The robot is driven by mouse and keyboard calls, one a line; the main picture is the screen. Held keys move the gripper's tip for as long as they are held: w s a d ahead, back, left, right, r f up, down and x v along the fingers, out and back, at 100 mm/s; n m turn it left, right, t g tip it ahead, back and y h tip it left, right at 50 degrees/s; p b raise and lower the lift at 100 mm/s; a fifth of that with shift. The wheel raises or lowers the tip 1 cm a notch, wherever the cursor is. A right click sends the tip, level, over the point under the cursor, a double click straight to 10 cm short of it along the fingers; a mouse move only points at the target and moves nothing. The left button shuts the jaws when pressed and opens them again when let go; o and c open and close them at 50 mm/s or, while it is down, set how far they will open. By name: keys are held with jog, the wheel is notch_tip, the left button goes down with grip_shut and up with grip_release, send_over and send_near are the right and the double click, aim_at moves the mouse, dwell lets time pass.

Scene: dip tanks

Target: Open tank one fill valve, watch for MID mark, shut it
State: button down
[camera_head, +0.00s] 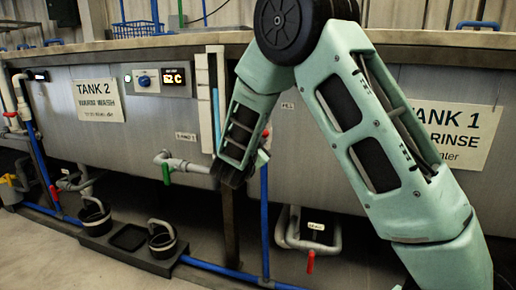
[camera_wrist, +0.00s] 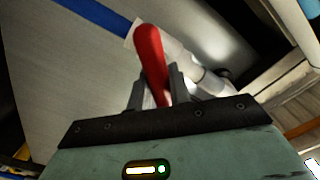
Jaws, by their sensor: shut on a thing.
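A red lever handle (camera_wrist: 152,58) stands between the fingers of my gripper (camera_wrist: 158,82) in the wrist view. My gripper is shut on it, and a pale pipe (camera_wrist: 188,62) runs behind it. In the head view my arm reaches down to the tank front, and its dark end hides most of the held handle. The tank 1 sign (camera_head: 462,130) is partly covered by my arm. An upright tube gauge (camera_head: 215,105) with blue in it stands left of my forearm. I cannot make out a MID mark or a level.
The tank 2 sign (camera_head: 99,100) and a lit display panel (camera_head: 174,78) are at the left. A green-handled valve (camera_head: 167,172) sits left of my gripper, and a low red-handled valve (camera_head: 310,262) is below right. Blue pipes (camera_head: 264,220) run nearby.

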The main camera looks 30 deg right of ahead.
jog(key=m+b, duration=0.2)
jog(key=b, duration=0.1)
jog(key=f+m+b, duration=0.1)
jog(key=m+b, duration=0.1)
jog(key=m, duration=0.1)
jog(key=shift+s+m+b, duration=0.15)
jog(key=shift+m+b, duration=0.15)
jog(key=shift+b, duration=0.1)
jog(key=m+b, duration=0.3)
jog(key=shift+b, duration=0.35)
jog(key=shift+m, duration=0.4)
jog(key=c, duration=1.3)
grip_release()
jog(key=shift+r, duration=0.1)
jog(key=p+v, duration=0.4)
jog(key=v, duration=1.3)
jog(key=shift+s+a, duration=0.1)
jog(key=shift+s, duration=0.1)
